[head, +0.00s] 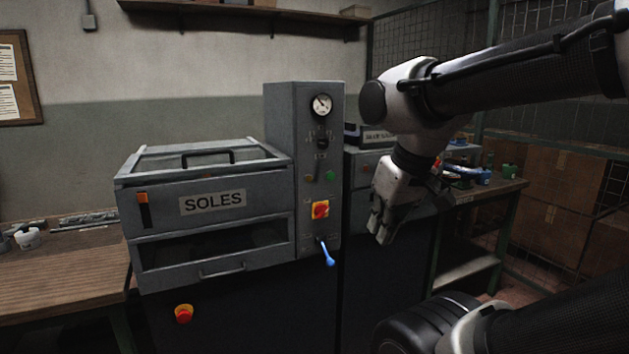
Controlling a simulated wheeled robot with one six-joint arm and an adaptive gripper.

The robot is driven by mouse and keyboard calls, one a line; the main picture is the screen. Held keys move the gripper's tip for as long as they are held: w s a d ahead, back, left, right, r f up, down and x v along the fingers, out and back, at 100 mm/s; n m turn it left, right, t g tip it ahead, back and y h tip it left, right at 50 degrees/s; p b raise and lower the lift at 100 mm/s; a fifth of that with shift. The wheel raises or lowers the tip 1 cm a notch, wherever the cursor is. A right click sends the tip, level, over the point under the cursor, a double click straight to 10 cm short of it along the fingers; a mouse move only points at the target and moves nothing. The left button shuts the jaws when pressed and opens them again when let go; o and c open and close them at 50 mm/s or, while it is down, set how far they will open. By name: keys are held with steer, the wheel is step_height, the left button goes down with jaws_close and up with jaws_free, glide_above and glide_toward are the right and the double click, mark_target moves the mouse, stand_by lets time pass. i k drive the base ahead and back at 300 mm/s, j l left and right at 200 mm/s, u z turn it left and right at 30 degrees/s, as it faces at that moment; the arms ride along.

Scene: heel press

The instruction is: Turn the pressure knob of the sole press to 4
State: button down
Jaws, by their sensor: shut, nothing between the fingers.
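The sole press (205,225) is a grey machine labelled SOLES, with a lidded box and a taller control column (279,150) on its right. A round white gauge (321,106) sits at the column's top. A small dark knob (322,142) lies just below it; I take it for the pressure knob, but its scale and setting are too small to read. My gripper (381,235) is shut and empty, pointing down, to the right of the column and lower than the dark knob. It touches nothing that I can make out.
The column also bears small buttons (329,175), a red-and-yellow rotary switch (320,210) and a blue-handled lever (328,254). A red emergency button (183,314) is at lower left. A second machine (366,165) and a cluttered bench (500,188) stand behind my arm.

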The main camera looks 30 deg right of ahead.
mark_target(322, 143)
steer(key=i+j+z, duration=0.1)
steer(key=z, duration=0.25)
steer(key=i+j+z, duration=0.1)
steer(key=z, duration=0.25)
